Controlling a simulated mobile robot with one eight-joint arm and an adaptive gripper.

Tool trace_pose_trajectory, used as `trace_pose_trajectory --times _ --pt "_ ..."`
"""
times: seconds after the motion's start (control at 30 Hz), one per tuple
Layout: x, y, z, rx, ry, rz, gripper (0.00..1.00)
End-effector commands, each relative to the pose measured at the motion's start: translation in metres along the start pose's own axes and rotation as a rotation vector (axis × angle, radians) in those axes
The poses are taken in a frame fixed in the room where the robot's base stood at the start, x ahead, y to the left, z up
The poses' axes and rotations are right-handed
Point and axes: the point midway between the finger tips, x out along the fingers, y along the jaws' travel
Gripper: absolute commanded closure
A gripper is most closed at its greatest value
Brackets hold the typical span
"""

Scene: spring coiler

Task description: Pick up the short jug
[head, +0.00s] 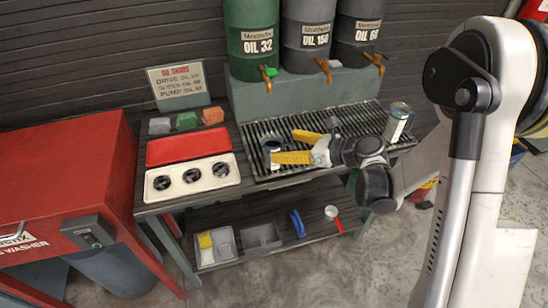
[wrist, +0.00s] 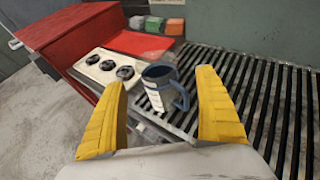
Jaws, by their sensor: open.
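A blue-grey jug (wrist: 158,75) with a pale label and a side handle stands upright on the slatted grate, seen between my fingers in the wrist view. In the head view the jug (head: 269,146) is at the grate's left end, partly hidden by my gripper. My gripper (head: 283,146) has two yellow fingers, spread wide and empty, pointing left towards the jug. In the wrist view the gripper (wrist: 160,80) has one finger on each side of the jug's outline, with no contact visible. A grey can-like vessel (head: 398,122) with a label stands at the grate's right end.
A white tray (head: 193,195) with three dark round parts and a red tray (head: 188,147) lie left of the grate (head: 262,174). Oil drums (head: 251,40) with taps stand behind it. A red washer (head: 70,180) is at left. Bins (head: 217,246) sit on the lower shelf.

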Motion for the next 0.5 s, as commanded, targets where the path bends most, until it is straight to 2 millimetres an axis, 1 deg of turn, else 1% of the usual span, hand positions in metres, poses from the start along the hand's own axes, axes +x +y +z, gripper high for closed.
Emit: trace_pose_trajectory --times 0.17,0.33,0.4,0.5 --pt "0.018 0.002 0.0 -0.001 0.0 0.003 0.17" --pt "0.046 0.003 0.001 -0.002 0.0 0.002 0.17" --pt "0.051 0.003 0.001 -0.001 0.001 0.001 0.17" --pt "0.052 0.002 0.003 -0.001 0.001 0.0 0.17"
